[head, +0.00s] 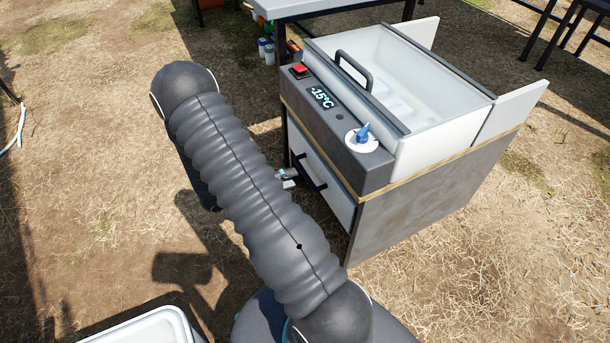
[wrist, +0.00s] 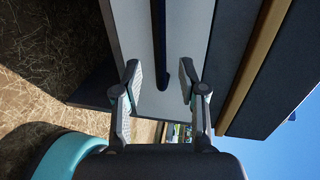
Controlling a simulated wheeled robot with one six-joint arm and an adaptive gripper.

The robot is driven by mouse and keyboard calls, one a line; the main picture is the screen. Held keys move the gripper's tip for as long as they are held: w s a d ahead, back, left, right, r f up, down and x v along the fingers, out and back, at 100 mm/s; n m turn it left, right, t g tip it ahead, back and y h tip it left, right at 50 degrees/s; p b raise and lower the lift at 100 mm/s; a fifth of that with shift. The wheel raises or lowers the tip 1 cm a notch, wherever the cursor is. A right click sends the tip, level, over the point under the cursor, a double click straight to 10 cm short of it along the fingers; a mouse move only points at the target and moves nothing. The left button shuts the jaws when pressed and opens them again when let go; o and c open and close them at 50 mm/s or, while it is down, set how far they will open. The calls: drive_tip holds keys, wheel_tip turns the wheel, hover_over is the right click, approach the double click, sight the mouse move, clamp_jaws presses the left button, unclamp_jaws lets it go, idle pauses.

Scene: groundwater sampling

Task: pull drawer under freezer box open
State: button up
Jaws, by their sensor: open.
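The freezer box (head: 345,140) stands at the upper right in the head view, with a dark control panel, a red button, a "-15°C" display and a blue knob. Below it, the drawer (head: 338,205) has a white front that looks closed. Its dark bar handle (head: 308,172) crosses the front. My gripper (head: 287,178) is at the handle's left part, partly hidden by my arm. In the wrist view, my gripper (wrist: 160,82) is open, and the handle (wrist: 158,45) runs between the fingertips with a gap on each side. The white drawer front (wrist: 190,30) lies behind it.
A grey table (head: 310,8) stands behind the freezer box, with small cans (head: 266,52) on the ground beneath it. A white container (head: 150,328) is at the lower left. Dry grass ground in front of the drawer, left of my arm, is free.

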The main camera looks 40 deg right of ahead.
sight(305, 173)
drive_tip(key=shift+x, duration=3.05)
clamp_jaws()
